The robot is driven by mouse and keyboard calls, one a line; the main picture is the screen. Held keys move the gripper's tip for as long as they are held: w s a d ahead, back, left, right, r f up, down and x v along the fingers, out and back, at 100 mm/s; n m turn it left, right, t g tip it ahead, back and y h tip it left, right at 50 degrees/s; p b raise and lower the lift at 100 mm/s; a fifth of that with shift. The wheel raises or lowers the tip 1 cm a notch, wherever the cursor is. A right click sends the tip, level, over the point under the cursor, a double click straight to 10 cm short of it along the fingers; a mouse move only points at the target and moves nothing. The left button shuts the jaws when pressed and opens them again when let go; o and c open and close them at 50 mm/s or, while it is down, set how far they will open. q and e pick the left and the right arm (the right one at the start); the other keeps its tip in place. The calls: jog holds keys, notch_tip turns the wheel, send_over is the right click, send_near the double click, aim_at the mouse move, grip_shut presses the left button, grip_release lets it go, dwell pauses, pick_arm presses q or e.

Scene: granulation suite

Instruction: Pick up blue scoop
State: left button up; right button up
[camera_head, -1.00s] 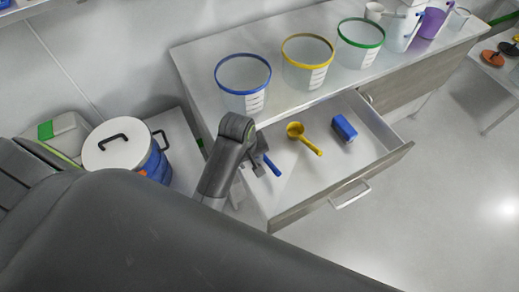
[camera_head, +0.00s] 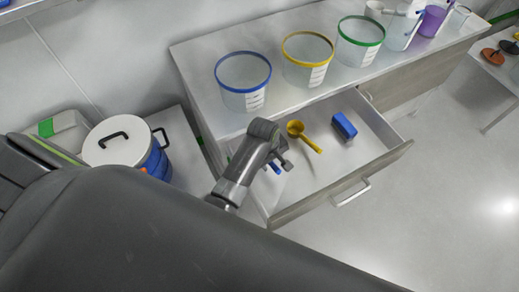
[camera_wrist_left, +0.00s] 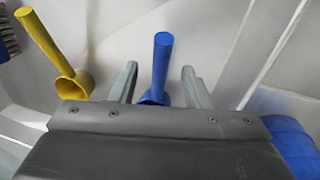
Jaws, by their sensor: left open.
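The blue scoop (camera_head: 276,169) lies in the open drawer, mostly hidden behind my left gripper (camera_head: 284,161) in the head view. In the left wrist view the scoop's blue handle (camera_wrist_left: 161,65) points up the picture. Its lower end is hidden by the gripper body. My left gripper (camera_wrist_left: 158,82) is open, with one finger on each side of the handle and a gap on both sides. I cannot tell how far above the scoop the fingers are. My right gripper is not in view.
A yellow scoop (camera_head: 304,136) and a blue block-like item (camera_head: 344,126) share the drawer (camera_head: 377,178). Buckets with blue (camera_head: 243,82), yellow (camera_head: 307,60) and green (camera_head: 361,43) rims stand on the counter above. A lidded blue drum (camera_head: 158,163) stands left of the drawer.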

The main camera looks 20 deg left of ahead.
pick_arm(q)
jog(key=shift+w+d+f, duration=0.1)
jog(key=shift+d+f, duration=0.05)
jog(key=shift+f, duration=0.8)
jog(key=shift+w+d+f, duration=0.1)
jog(key=shift+f, duration=0.8)
jog(key=shift+w+d+f, duration=0.1)
jog(key=shift+d+f, duration=0.05)
jog(key=shift+f, duration=0.8)
grip_shut()
